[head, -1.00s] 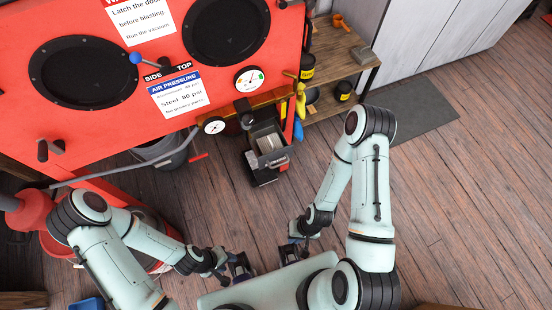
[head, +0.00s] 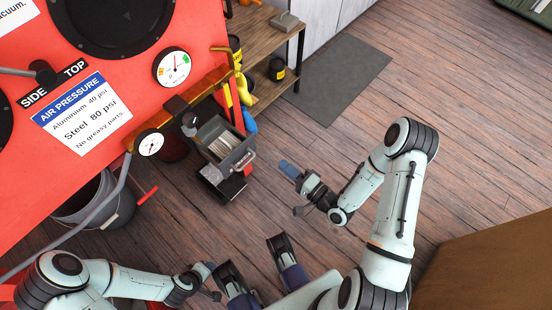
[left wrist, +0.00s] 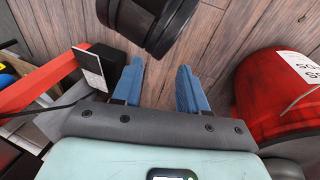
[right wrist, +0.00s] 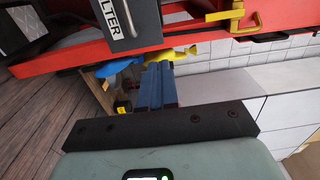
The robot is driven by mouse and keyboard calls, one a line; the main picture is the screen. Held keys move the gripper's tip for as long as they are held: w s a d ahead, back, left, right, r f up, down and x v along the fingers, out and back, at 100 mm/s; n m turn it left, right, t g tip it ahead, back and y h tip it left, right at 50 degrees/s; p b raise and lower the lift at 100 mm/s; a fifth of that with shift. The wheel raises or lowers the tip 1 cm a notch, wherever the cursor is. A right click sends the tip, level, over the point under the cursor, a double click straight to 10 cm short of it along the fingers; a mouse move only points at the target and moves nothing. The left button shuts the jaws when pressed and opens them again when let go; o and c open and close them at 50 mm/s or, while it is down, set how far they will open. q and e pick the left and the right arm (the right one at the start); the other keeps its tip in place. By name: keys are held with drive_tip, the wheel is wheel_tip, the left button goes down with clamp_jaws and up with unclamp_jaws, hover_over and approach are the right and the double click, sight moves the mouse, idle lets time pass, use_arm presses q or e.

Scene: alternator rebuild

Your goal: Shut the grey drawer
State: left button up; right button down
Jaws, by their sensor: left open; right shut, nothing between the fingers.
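The grey drawer (head: 238,158) is pulled out below the red cabinet's front. Its open top shows a pale ribbed insert. Its front, labelled "FILTER", also shows at the top of the right wrist view (right wrist: 127,22). My right gripper (head: 288,170) is shut and empty, to the right of the drawer front with a gap in the picture. Its blue fingers are together in the right wrist view (right wrist: 157,87). My left gripper (head: 208,270) is low in the head view, away from the drawer. Its fingers are apart and empty in the left wrist view (left wrist: 158,88).
The red cabinet (head: 150,65) carries gauges (head: 173,67) and a pressure sign (head: 82,113). Yellow and blue items hang beside the drawer. A wooden shelf (head: 270,45) stands behind. A grey bucket (head: 108,212) is at left. The wood floor (head: 330,130) right of the drawer is clear.

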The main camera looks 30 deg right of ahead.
drive_tip(key=b, duration=0.2)
approach(250, 139)
drive_tip(key=x, duration=0.5)
drive_tip(key=shift+w+a, duration=0.1)
drive_tip(key=shift+w, duration=0.1)
use_arm(q)
drive_tip(key=shift+t+y, duration=0.3)
drive_tip(key=shift+t, duration=0.3)
drive_tip(key=shift+w+a+f, duration=0.45)
drive_tip(key=shift+w+f, duration=0.1)
drive_tip(key=shift+w, duration=0.3)
drive_tip(key=shift+w+a+f, duration=0.4)
drive_tip(key=shift+w+f, duration=0.15)
drive_tip(key=shift+w, duration=0.25)
use_arm(e)
drive_tip(key=shift+w+a, duration=0.25)
drive_tip(key=shift+w, duration=0.4)
